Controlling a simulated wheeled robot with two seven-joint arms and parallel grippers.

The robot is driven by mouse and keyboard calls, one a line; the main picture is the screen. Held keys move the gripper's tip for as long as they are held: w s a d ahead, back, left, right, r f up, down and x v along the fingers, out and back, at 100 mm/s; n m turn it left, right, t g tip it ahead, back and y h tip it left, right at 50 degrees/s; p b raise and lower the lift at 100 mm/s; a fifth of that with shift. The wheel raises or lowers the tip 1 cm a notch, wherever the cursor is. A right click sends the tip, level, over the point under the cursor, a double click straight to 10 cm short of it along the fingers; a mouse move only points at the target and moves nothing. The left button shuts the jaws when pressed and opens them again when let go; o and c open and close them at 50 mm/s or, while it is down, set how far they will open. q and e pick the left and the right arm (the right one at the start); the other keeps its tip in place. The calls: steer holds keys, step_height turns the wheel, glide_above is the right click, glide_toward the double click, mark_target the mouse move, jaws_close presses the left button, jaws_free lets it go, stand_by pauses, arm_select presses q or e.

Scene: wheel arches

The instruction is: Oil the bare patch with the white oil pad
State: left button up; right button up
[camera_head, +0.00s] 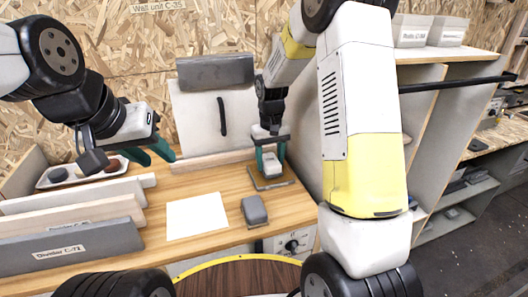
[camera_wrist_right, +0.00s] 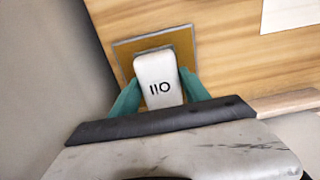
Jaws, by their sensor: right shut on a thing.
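My right gripper (camera_head: 269,160) is shut on the white oil pad (camera_wrist_right: 158,72), a white block with dark lettering. The lettering is upside down in the wrist view. The pad is over a square, grey-rimmed tray (camera_head: 284,182) with a brown-yellow inside, which also shows in the wrist view (camera_wrist_right: 123,52). I cannot tell whether the pad touches the tray. A pale upright panel (camera_head: 199,117) with a dark vertical mark (camera_head: 222,116) stands behind the table. I cannot tell which surface is the bare patch. My left gripper (camera_head: 150,153) is open and empty above the table's left side.
A grey block (camera_head: 254,210) and a white sheet (camera_head: 196,216) lie on the wooden table. Long divider boards (camera_head: 80,244) stand at the left. A white tray (camera_head: 83,170) behind them holds dark and reddish-brown pieces. A grey wall (camera_head: 306,130) borders the table's right side.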

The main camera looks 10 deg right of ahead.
mark_target(270, 159)
steer(key=shift+f, duration=0.7)
stand_by(1.4)
steer(key=shift+r, duration=0.1)
steer(key=shift+r, duration=3.45)
steer(key=shift+s, duration=0.1)
